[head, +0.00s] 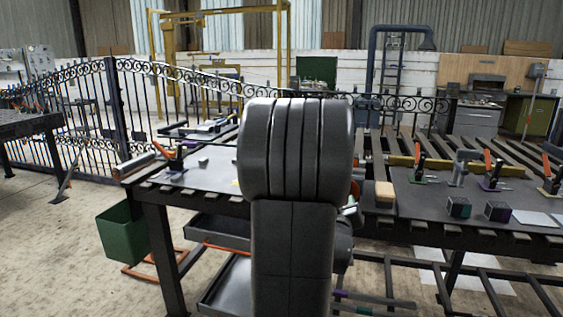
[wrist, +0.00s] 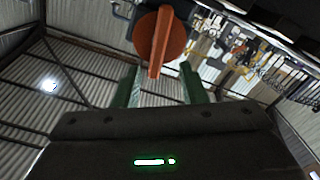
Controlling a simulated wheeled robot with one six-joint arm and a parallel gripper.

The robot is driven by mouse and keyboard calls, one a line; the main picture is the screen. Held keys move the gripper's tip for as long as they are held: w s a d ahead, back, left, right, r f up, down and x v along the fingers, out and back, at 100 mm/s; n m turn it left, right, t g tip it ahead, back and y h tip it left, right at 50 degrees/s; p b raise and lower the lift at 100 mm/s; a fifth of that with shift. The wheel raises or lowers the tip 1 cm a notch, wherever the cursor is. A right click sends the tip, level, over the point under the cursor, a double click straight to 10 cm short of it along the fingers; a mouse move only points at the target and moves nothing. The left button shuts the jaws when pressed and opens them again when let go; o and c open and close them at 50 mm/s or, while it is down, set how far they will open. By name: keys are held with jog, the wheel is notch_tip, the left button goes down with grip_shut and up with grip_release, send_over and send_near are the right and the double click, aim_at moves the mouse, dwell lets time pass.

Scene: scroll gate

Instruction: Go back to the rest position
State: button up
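My gripper (wrist: 160,88) shows in the wrist view as two green fingers standing apart with a clear gap between them. A round orange thing (wrist: 172,38) with a narrow bar shows beyond the fingertips. The bar's end appears in the gap, with space on both sides. I cannot tell how far off it is. The wrist view looks up toward a corrugated roof and a wall of hung tools. In the head view my grey arm stands upright in the middle and hides my gripper and part of the workbench (head: 420,200).
The bench holds orange-handled clamps (head: 420,165), a tan block (head: 384,194) and two dark cubes (head: 459,207) at right. A green bin (head: 124,235) hangs at the left end. A black scroll gate (head: 200,92) stands behind. Floor at lower left is clear.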

jog(key=shift+v, duration=2.55)
